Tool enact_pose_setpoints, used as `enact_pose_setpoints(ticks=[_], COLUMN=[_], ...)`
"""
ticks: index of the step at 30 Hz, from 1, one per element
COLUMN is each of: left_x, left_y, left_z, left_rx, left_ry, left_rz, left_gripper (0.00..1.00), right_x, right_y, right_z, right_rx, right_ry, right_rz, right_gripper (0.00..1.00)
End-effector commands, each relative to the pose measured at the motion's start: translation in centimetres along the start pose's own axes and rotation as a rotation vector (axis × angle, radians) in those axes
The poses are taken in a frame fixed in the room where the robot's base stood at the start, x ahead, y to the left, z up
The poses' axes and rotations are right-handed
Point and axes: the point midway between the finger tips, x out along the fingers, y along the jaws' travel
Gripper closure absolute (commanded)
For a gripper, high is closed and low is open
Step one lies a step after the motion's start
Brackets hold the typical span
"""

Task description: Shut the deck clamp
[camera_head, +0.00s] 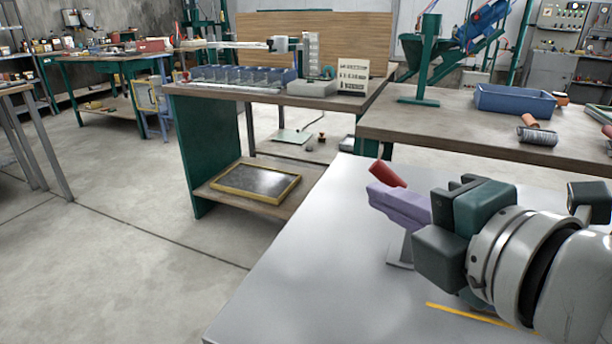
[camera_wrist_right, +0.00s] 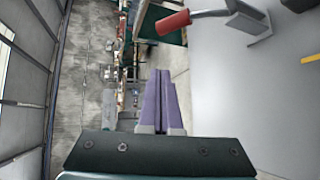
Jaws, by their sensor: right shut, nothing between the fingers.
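The deck clamp has a red grip (camera_head: 388,174) and a grey base (camera_head: 400,252) on the pale deck. The red grip (camera_wrist_right: 172,22) sits on a grey lever (camera_wrist_right: 210,13) running to a grey bracket (camera_wrist_right: 250,22) in the right wrist view. In the head view the grip is raised well above the deck, and my fingers hide most of the lever. My right gripper (camera_head: 376,194) has its purple fingers together and empty. Its fingertips (camera_wrist_right: 160,72) show apart from the red grip in the wrist view; in the head view they overlap just below it. My left gripper is out of view.
The pale deck (camera_head: 310,270) is clear to the left of the clamp, with a yellow strip (camera_head: 465,314) near the front. A wooden bench (camera_head: 450,130) with a blue bin (camera_head: 515,101) stands behind. Open floor (camera_head: 120,250) lies left.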

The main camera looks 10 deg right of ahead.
Motion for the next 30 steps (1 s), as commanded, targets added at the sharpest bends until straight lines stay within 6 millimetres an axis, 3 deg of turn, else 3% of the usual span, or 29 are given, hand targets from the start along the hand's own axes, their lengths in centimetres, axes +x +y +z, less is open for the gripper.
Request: enact_pose_setpoints(ticks=[4,17,30], left_x=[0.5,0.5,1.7], left_y=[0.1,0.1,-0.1], left_z=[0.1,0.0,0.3], left_rx=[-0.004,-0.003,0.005], left_ry=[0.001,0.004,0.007], left_rz=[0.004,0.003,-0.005], left_gripper=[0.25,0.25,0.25], right_x=[0.5,1.3,9.8], right_y=[-0.2,-0.1,0.1], right_z=[-0.2,-0.2,-0.6], right_rx=[-0.094,-0.090,-0.088], right_ry=[0.030,0.029,0.028], right_rz=[0.030,0.030,0.032], right_gripper=[1.00,1.00,1.00])
